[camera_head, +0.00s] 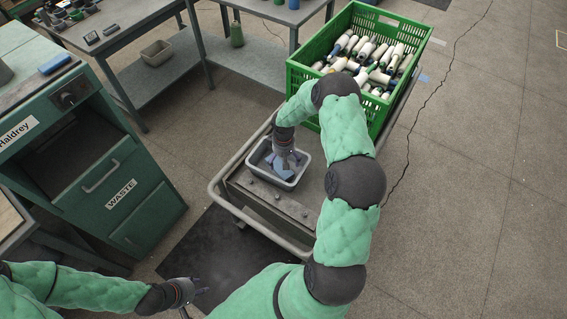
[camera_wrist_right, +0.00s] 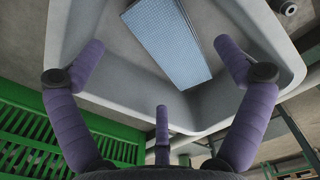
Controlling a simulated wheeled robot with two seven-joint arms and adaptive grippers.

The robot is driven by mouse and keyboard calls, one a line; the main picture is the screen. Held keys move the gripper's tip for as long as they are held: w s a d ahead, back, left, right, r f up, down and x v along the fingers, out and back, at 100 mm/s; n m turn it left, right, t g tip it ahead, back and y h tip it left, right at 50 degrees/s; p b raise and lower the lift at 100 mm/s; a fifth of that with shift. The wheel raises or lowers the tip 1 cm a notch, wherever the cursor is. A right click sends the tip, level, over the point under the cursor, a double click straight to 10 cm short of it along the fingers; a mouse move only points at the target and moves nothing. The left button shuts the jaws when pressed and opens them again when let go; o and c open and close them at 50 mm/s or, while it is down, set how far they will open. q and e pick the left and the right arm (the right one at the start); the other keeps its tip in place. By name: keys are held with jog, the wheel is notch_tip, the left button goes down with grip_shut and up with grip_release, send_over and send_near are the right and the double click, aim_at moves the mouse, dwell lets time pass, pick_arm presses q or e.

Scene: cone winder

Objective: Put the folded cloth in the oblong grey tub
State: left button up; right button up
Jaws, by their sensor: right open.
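The oblong grey tub (camera_head: 265,181) stands on the trolley, and its pale rim fills the top of the right wrist view (camera_wrist_right: 85,92). The folded cloth, light blue, lies inside the tub in the right wrist view (camera_wrist_right: 168,42) and is partly hidden by my gripper in the head view (camera_head: 282,173). My right gripper (camera_wrist_right: 161,62) is open over the tub, its fingers spread apart and clear of the cloth. My left gripper (camera_head: 196,293) is open and empty at the lower left, away from the trolley.
A green crate (camera_head: 300,85) full of yarn cones stands at the trolley's (camera_head: 232,208) far end. At left is a green cabinet (camera_head: 110,165) marked WASTE, with a blue item (camera_head: 55,64) on top. Grey tables (camera_head: 125,12) stand behind. The floor at right is clear.

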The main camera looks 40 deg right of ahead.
notch_tip(320, 180, up, 7)
jog(key=p, duration=0.1)
jog(key=shift+p, duration=0.4)
jog(key=shift+f, duration=0.1)
